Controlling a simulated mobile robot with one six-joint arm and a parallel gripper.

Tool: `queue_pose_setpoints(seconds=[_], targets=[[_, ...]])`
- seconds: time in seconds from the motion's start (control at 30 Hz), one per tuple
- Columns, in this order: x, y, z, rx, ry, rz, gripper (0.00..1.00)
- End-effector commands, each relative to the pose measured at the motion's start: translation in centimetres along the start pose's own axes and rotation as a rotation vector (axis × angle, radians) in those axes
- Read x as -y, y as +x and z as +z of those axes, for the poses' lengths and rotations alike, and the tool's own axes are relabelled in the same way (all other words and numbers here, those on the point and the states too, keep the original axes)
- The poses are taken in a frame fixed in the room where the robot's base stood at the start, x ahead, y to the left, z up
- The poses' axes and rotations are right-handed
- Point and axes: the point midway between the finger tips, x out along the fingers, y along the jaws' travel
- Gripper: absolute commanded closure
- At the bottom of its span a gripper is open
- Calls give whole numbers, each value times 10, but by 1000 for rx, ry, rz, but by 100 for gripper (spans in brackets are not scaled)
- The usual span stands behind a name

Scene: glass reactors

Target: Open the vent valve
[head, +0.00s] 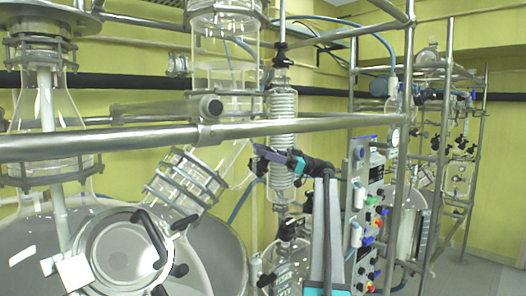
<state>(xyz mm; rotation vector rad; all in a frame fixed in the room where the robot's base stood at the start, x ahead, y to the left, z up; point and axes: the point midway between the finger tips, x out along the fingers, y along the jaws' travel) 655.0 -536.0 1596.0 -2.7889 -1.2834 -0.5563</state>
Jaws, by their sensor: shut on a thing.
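My gripper (259,157) is in the middle of the head view, in front of the ribbed glass condenser (283,104). It reaches in from the right, with my arm rising from the bottom of the picture. Its dark fingers are shut on a small part at the left side of the condenser, which I take to be the vent valve. The fingers and wrist hide most of that part, so its handle angle cannot be told.
A steel rail (330,123) crosses in front, just above my gripper. A large glass vessel with a round flanged lid (125,252) fills the lower left. A control panel (366,210) with coloured knobs stands close on the right. Open floor (492,277) shows at the far right.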

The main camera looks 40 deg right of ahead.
Motion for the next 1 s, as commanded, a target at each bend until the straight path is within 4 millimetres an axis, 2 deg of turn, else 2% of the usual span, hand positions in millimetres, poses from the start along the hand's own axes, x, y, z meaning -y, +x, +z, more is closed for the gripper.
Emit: queue_pose_setpoints(seconds=[0.13,0.17,0.27,0.73,1.0], targets=[[2,0,2,3,0,-4,84],[2,0,2,3,0,-4,58],[1,0,2,2,1,-3,43],[0,4,1,1,2,-5,43],[1,22,1,-2,9,-24,43]])
